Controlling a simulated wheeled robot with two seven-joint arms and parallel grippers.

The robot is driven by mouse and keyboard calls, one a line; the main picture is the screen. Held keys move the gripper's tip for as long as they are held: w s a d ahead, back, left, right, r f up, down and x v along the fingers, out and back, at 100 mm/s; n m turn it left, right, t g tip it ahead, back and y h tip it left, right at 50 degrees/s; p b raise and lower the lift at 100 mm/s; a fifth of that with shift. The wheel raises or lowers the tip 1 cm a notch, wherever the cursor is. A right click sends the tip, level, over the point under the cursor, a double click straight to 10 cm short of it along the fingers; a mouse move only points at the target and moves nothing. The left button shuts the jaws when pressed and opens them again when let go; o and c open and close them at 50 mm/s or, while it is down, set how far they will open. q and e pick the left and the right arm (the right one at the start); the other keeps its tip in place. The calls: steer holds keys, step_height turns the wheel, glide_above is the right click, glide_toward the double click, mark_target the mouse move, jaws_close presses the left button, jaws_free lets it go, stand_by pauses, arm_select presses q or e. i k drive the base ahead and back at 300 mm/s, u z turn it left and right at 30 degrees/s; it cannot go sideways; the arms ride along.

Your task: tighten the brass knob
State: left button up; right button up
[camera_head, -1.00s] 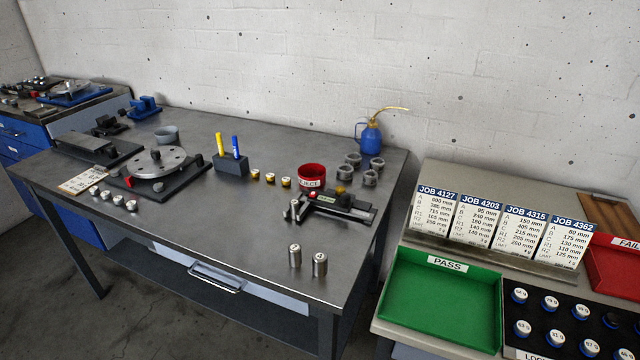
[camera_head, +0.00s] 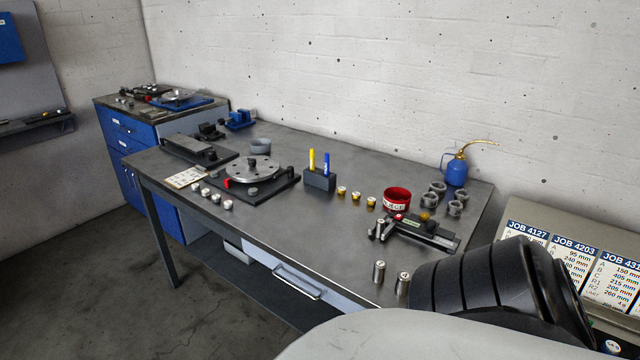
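The brass knob (camera_head: 424,217) is a small gold-coloured knob on a black slide fixture (camera_head: 437,237) near the right end of the steel workbench (camera_head: 330,258). It is too small to tell how tight it sits. Neither gripper shows. A black ribbed arm part and a pale link of mine fill the lower right of the view and hide the bench's front right corner.
A red cup (camera_head: 397,200) stands behind the fixture, with grey rings (camera_head: 437,190) and a blue oil can (camera_head: 456,172) beyond it. Two steel cylinders (camera_head: 379,272) stand in front. A rotor disc (camera_head: 249,170) is to the left. Job cards (camera_head: 524,236) stand at right.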

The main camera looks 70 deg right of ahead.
mark_target(424, 216)
steer(key=u, duration=0.35)
steer(key=k, duration=0.75)
steer(key=z, duration=1.65)
